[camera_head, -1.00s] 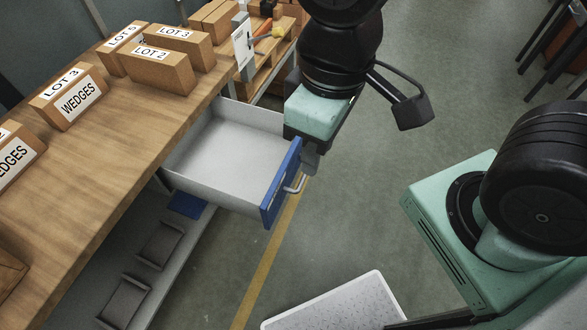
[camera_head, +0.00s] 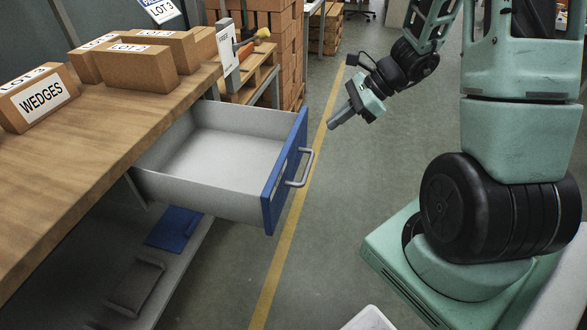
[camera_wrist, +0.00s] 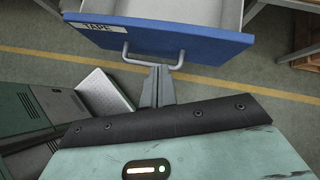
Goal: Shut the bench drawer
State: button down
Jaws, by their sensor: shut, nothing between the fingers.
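The bench drawer (camera_head: 215,163) is pulled open from under the wooden bench and looks empty, with grey walls. Its blue front (camera_head: 288,172) has a grey bar handle (camera_head: 304,167). In the wrist view the blue front (camera_wrist: 165,45) carries a label reading TAPE, and the handle (camera_wrist: 152,62) shows below it. My gripper (camera_head: 334,124) is to the right of the drawer front in the head view, apart from it. Its fingers are shut and empty. In the wrist view the fingertips (camera_wrist: 157,72) appear close by the handle; whether they touch it cannot be told there.
The wooden bench top (camera_head: 100,135) bears several cardboard boxes, one marked WEDGES (camera_head: 40,98). A shelf with a blue item (camera_head: 174,228) lies below.

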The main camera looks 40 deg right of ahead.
jog(key=d+f+m+t+h+b, duration=0.1)
jog(key=d+f+m+t+b, duration=0.1)
jog(key=d+f+m, duration=0.3)
jog(key=w+r+x, duration=0.1)
jog(key=x, duration=1)
jog(key=shift+w+a+n+b, duration=0.25)
jog(key=shift+w+n+b, duration=0.05)
jog(key=shift+w, duration=0.25)
jog(key=shift+a, duration=0.1)
